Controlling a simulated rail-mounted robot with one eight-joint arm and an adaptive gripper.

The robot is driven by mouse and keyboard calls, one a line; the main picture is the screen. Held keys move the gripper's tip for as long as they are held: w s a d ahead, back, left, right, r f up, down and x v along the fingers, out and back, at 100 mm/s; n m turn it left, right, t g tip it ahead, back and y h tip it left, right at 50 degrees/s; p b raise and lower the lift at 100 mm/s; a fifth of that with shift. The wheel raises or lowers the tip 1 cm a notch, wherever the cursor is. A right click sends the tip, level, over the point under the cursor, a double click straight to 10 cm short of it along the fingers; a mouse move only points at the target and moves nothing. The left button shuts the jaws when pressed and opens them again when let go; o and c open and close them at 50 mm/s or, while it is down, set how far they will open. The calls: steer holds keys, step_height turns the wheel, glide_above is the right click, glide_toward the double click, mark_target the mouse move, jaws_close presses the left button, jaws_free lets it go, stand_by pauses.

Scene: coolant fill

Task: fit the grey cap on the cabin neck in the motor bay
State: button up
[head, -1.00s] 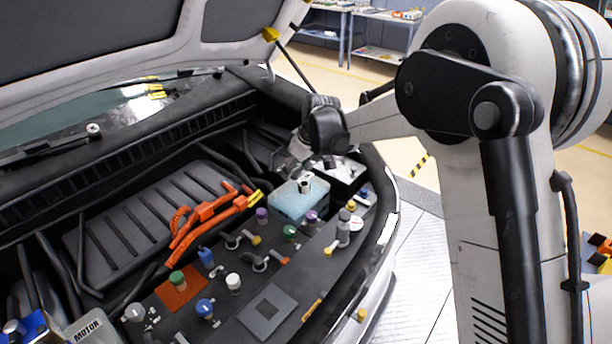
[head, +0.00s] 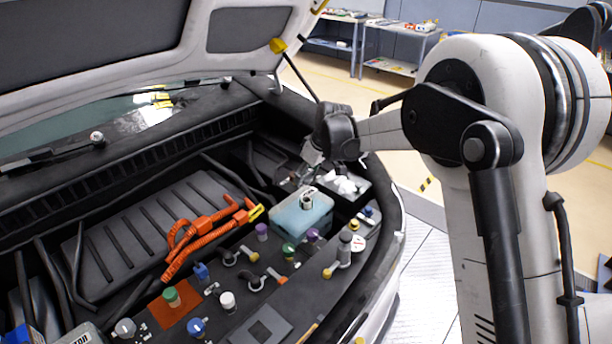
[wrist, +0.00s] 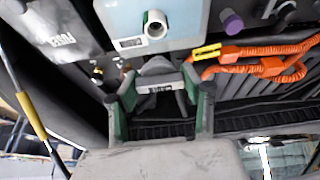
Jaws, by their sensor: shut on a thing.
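My gripper (head: 314,154) is above the far part of the motor bay, behind the pale blue tank (head: 290,222). In the wrist view my gripper (wrist: 160,80) has its green-sided fingers shut on a rounded grey thing, which looks like the grey cap (wrist: 157,66). The fingers partly hide it. The blue tank (wrist: 185,15) has an open white neck (wrist: 155,25), apart from the held thing. This open neck also shows in the head view (head: 308,199). No label I can read tells whether it is the cabin neck.
Several colored caps stand in front of the tank, among them purple (head: 262,231), green (head: 171,296) and white (head: 227,302). Orange cables (head: 200,240) lie to the left. The raised hood (head: 240,30) and its prop (head: 300,75) are near my arm.

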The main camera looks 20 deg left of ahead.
steer(key=b, duration=0.4)
glide_above(303, 201)
steer(key=d, duration=0.1)
steer(key=shift+s+d+f, duration=0.1)
steer(key=shift+s+f, duration=0.1)
steer(key=shift+f, duration=1.2)
steer(key=shift+s+d+f, duration=0.1)
steer(key=shift+s+f, duration=0.05)
steer(key=shift+f, duration=1.2)
steer(key=shift+b, duration=0.6)
steer(key=shift+f+b, duration=1.2)
steer(key=shift+f, duration=0.3)
steer(key=o, duration=1.1)
steer(key=shift+c, duration=0.2)
steer(key=shift+r, duration=0.1)
steer(key=v, duration=1.2)
steer(key=shift+o, duration=0.3)
